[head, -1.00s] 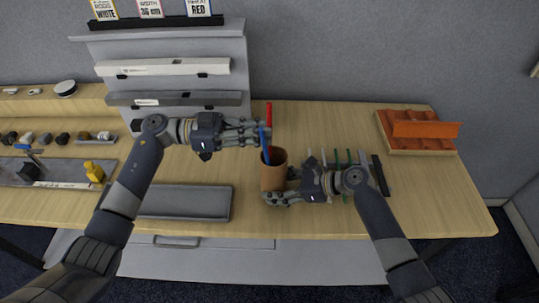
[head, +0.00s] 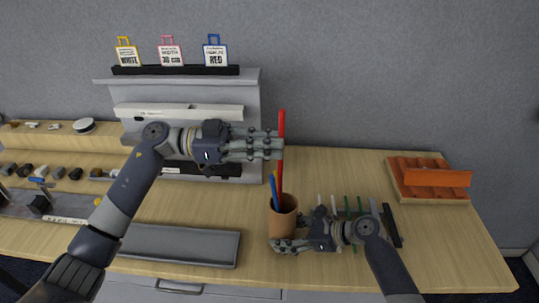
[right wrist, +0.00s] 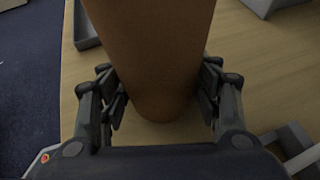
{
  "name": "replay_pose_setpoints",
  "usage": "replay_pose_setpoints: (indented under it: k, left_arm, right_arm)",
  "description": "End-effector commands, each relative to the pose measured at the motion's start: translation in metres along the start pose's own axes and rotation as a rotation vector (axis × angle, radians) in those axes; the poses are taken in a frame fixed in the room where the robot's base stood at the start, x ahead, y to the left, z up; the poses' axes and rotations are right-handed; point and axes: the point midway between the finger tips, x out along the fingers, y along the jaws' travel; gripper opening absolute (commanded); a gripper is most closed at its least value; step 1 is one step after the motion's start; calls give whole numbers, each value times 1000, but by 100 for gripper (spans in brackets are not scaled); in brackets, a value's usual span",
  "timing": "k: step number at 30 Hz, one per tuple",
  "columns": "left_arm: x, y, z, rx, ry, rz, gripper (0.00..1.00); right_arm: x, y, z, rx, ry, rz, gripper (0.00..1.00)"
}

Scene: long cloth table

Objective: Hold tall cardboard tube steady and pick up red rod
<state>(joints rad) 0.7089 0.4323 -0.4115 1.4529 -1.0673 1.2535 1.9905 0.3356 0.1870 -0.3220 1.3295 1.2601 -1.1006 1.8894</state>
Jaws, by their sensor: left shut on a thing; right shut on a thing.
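The brown cardboard tube (head: 284,222) stands upright on the table and fills the middle of the right wrist view (right wrist: 150,50). My right gripper (head: 290,243) is shut around its lower part, with fingers on both sides in the right wrist view (right wrist: 160,98). My left gripper (head: 277,148) is above the tube and shut on the long red rod (head: 281,178), which is upright. The rod's lower end is at the tube's mouth; I cannot tell how far inside it is. A blue rod (head: 274,190) leans in the tube.
Several thin sticks and a black bar (head: 392,225) lie right of the tube. An orange ridged piece (head: 430,175) sits in a tray at the right. A grey tray (head: 180,245) lies left of the tube. A shelf stand with label cards (head: 216,54) rises behind.

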Motion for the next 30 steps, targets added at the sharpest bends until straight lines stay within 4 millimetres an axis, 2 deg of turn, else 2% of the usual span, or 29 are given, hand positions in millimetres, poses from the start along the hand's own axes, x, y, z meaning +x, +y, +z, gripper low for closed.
replay_pose_setpoints:
  k: [6, 7, 9, 22, 26, 30]
  left_arm:
    - [0, 0, 0, 0, 0, 0, 0]
    - [0, 0, 0, 0, 0, 0, 0]
    - [0, 0, 0, 0, 0, 1, 0]
    - [0, 0, 0, 1, 0, 1, 0]
    - [0, 0, 0, 1, 0, 1, 0]
    - [0, 0, 0, 1, 0, 1, 0]
  right_arm:
    - [0, 0, -1, 1, 2, 1, 45]
    - [0, 0, -1, 1, 2, 1, 65]
    - [0, 0, -1, 1, 2, 1, 81]
    - [-3, 0, 0, 0, 0, -1, 82]
    - [-18, -1, 0, -2, 0, -2, 82]
    - [-47, -1, -2, -1, 3, -2, 82]
